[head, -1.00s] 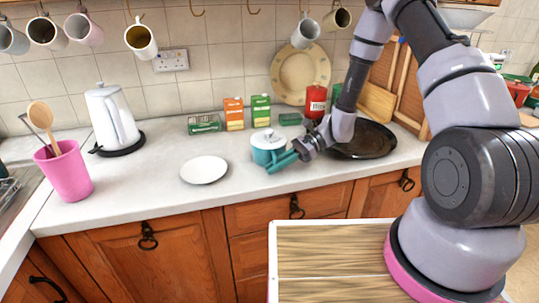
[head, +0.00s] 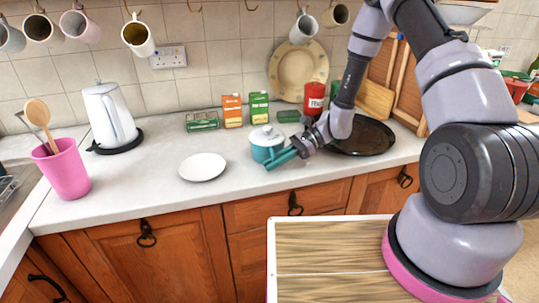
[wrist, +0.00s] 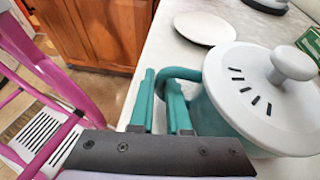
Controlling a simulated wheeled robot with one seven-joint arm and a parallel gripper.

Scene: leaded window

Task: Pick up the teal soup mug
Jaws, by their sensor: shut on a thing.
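The teal soup mug (head: 265,152) stands on the white counter with a pale lid and knob on top. In the wrist view the mug (wrist: 235,125) fills the right side, and its teal handle (wrist: 182,72) curves out to the left between my fingers. My gripper (head: 281,158) reaches in from the right, in front of the mug. In the wrist view my gripper's teal fingers (wrist: 161,85) are shut on the handle, one on each side. The lower part of the handle is hidden by the fingers.
A white plate (head: 203,167) lies left of the mug. Small boxes (head: 232,111), a red canister (head: 314,98) and a dark round pan (head: 364,138) stand behind and to the right. A white kettle (head: 110,115) and pink utensil cup (head: 63,170) are farther left.

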